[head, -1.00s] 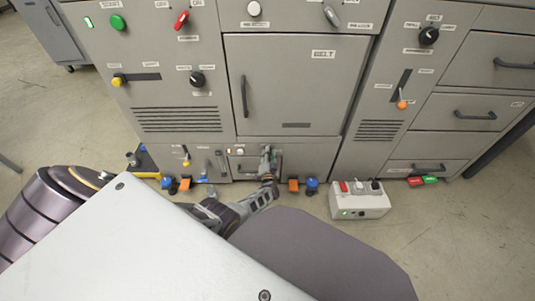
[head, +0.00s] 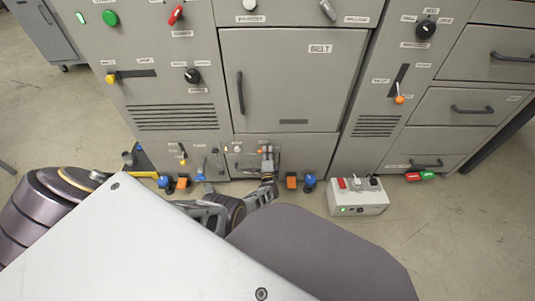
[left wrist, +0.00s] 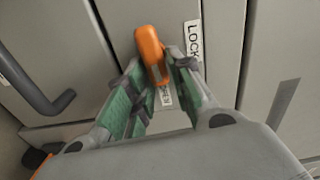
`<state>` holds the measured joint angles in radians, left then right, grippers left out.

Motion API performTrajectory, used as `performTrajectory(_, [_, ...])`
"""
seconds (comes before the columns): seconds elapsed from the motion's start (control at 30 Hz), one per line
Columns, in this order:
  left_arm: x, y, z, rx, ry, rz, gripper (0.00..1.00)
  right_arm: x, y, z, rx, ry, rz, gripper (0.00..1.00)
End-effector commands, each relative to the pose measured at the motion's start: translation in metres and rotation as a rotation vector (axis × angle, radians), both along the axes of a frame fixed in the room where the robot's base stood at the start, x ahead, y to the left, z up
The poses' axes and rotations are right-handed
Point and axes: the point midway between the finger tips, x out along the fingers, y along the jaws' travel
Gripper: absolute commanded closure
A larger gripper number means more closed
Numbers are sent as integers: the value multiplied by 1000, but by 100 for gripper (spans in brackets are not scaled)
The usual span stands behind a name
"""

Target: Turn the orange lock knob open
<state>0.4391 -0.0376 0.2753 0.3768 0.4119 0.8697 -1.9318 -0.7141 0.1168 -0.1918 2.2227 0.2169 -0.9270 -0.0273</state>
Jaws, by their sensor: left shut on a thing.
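The orange lock knob (left wrist: 150,48) stands out from a grey panel in the left wrist view. Its long body lies nearly upright in that picture, leaning slightly. A LOCK label (left wrist: 193,42) is to its right, and a partly hidden label (left wrist: 165,96), seemingly OPEN, is below it. My left gripper (left wrist: 157,80) has its green-padded fingers on both sides of the knob's lower part and is shut on it. In the head view my left gripper (head: 267,156) is at the small low panel under the BELT door, where it mostly hides the knob. My right gripper is not in view.
A dark bar handle (left wrist: 40,90) is left of the knob in the left wrist view. In the head view, blue and orange pieces (head: 300,182) sit beside the low panel. A white switch box (head: 357,196) stands on the floor to the right.

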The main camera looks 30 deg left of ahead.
Motion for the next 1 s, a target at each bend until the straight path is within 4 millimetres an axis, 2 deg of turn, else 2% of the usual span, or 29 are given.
performTrajectory(0.67, [0,-2,-3,73,48,-2,100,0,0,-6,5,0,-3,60])
performTrajectory(0.7, [0,-2,-3,73,48,-2,76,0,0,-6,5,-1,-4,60])
performTrajectory(0.87, [0,-1,-3,72,47,-1,55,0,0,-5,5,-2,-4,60])
performTrajectory(1.0, [0,-1,-2,73,46,-1,55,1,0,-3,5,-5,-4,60])
